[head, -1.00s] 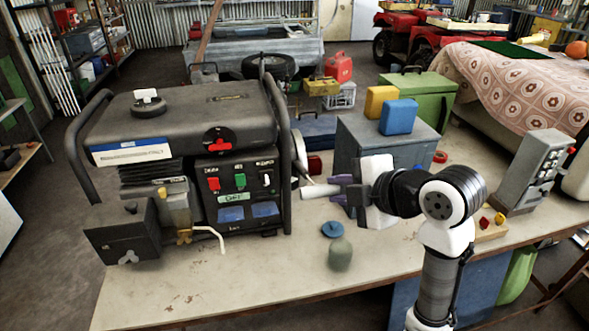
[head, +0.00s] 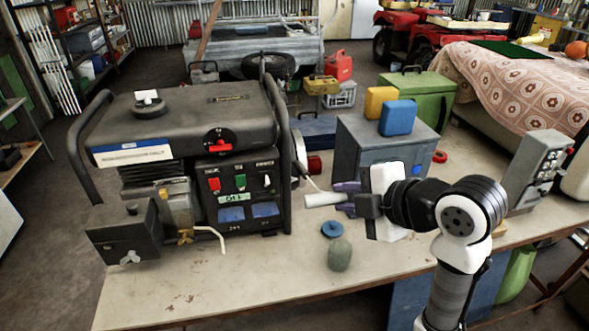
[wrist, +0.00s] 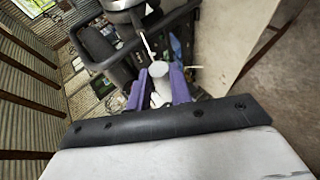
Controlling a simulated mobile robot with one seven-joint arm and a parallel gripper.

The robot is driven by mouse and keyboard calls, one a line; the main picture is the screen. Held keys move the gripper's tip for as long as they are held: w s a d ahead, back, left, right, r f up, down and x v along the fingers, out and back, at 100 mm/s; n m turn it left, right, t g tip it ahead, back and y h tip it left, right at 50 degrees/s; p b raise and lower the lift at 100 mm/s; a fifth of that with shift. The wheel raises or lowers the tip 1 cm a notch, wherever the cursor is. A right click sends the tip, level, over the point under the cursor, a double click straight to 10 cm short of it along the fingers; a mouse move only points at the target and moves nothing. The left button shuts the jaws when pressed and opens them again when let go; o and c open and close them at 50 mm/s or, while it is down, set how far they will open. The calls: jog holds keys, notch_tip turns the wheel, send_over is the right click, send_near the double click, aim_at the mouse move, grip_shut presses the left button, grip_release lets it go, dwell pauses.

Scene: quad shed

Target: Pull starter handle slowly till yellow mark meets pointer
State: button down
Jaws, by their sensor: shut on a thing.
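The white starter handle (head: 322,200) is at the right side of the black generator (head: 185,115). A thin pale cord (head: 310,182) runs from it up to the round starter housing (head: 299,150). My gripper (head: 345,198) is shut on the handle with its purple fingers. In the wrist view the handle (wrist: 159,70) sits between the fingers (wrist: 158,90), and the cord (wrist: 148,43) stretches from it towards the generator. I cannot make out a yellow mark on the cord or a pointer.
A blue round knob-like piece (head: 332,229) and a grey-green rounded object (head: 339,254) lie on the bench (head: 250,285) below my gripper. A grey box (head: 380,150) stands behind it, with yellow and blue canisters on top. The front of the bench is clear.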

jog(key=s+d+r+p, duration=0.1)
jog(key=s+r+p, duration=0.1)
jog(key=s, duration=0.4)
jog(key=shift+s+d+r, duration=0.25)
jog(key=shift+s, duration=0.1)
dwell(1.2)
dwell(0.4)
jog(key=shift+w+a+f+b, duration=0.25)
jog(key=shift+w+f+b, duration=0.25)
jog(key=shift+w+b, duration=0.55)
jog(key=shift+w+a+f+b, duration=0.3)
jog(key=shift+w+f+b, duration=0.25)
jog(key=shift+w, duration=0.8)
jog(key=shift+w+a+f+b, duration=0.25)
jog(key=shift+w+f+b, duration=0.15)
jog(key=shift+w+b, duration=0.65)
jog(key=w+a+f+b, duration=0.2)
jog(key=w+f+b, duration=0.1)
jog(key=w, duration=0.6)
jog(key=shift+w+f+b, duration=0.15)
jog(key=shift+w+b, duration=0.2)
jog(key=shift+b, duration=0.1)
jog(key=c, duration=1.2)
grip_release()
